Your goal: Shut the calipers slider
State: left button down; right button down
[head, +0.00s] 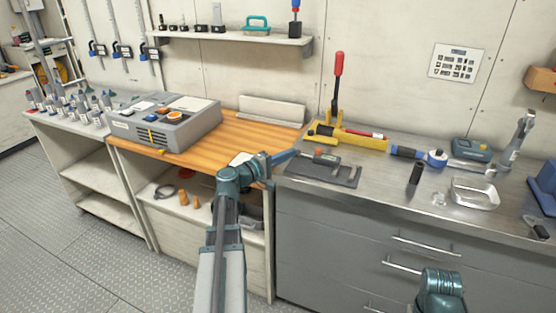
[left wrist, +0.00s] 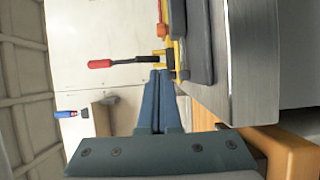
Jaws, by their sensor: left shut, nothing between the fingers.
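The calipers (head: 326,158) lie on a dark grey mat (head: 307,171) at the left end of the steel worktop. Their slider shows an orange-red part, and grey jaws stick out to the right. My left gripper (head: 297,153) reaches in from the left, its blue fingers at the calipers' left end, close to the mat. In the left wrist view its fingers (left wrist: 159,74) are pressed together with nothing between them. The mat (left wrist: 198,40) shows there nearly edge-on. I cannot tell whether the fingertips touch the calipers.
A yellow clamp tool with a red handle (head: 339,68) stands behind the mat. A grey case (head: 165,121) sits on the wooden top at left.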

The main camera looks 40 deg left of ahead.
aim_at(325, 161)
pick_arm(q)
jog(key=shift+w+d, duration=2.05)
jog(key=shift+w, duration=0.25)
jog(key=d, duration=0.2)
jog(key=w+d, duration=0.1)
jog(key=d, duration=0.1)
jog(key=shift+d, duration=0.35)
